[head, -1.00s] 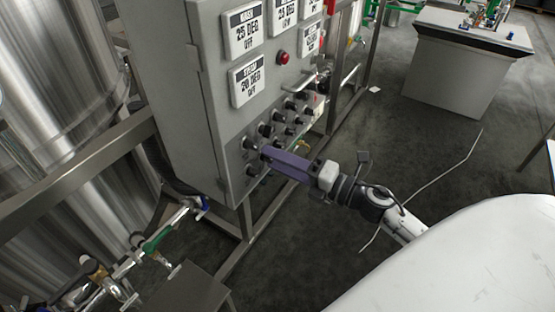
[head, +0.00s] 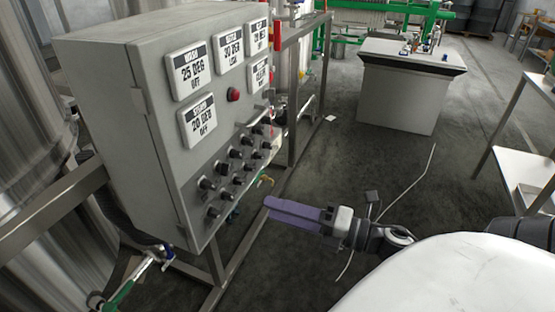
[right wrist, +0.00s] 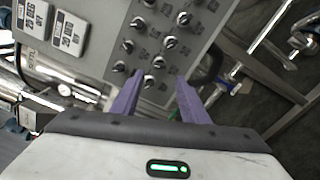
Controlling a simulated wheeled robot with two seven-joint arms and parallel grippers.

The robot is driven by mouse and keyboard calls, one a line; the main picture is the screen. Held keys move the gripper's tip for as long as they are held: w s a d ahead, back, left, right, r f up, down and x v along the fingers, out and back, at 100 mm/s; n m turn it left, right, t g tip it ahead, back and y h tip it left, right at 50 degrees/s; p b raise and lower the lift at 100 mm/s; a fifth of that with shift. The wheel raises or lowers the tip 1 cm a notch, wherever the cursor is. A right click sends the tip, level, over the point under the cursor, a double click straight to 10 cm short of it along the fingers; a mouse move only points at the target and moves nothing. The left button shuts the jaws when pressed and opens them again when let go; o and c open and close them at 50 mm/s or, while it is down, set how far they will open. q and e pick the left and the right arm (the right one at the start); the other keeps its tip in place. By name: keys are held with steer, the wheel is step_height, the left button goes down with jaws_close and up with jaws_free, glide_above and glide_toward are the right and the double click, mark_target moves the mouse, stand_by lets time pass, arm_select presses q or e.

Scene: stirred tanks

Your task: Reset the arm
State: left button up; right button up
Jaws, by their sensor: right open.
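My right gripper (head: 268,209) has purple fingers and shows in the head view to the right of the grey control box (head: 168,143), apart from it. In the right wrist view its two fingers (right wrist: 160,85) stand apart with nothing between them. The black knobs (head: 238,153) on the box's front panel lie beyond the fingertips, and they also show in the right wrist view (right wrist: 150,45). My left gripper is in neither view.
The box carries several white label displays (head: 189,73) and a red button (head: 233,95). Metal frame posts (head: 303,95) stand beside it. Steel tanks (head: 40,220) are at the left. A white-topped bench (head: 397,95) stands at the back.

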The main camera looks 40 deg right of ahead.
stand_by(0.3)
steer(key=s+a+f+m+g+h, duration=0.1)
steer(key=a+f+m+h, duration=0.15)
steer(key=f+m, duration=0.45)
steer(key=a+f+m+h, duration=0.1)
steer(key=f+m+h, duration=0.35)
steer(key=m, duration=0.35)
steer(key=s+a+f+m+g+y, duration=0.2)
steer(key=s+a+f+m+g, duration=0.5)
steer(key=a+f, duration=0.7)
steer(key=s+m, duration=0.2)
steer(key=s, duration=0.1)
steer(key=shift+a+f+y, duration=0.15)
steer(key=shift+a+y, duration=0.05)
steer(key=shift+y, duration=0.1)
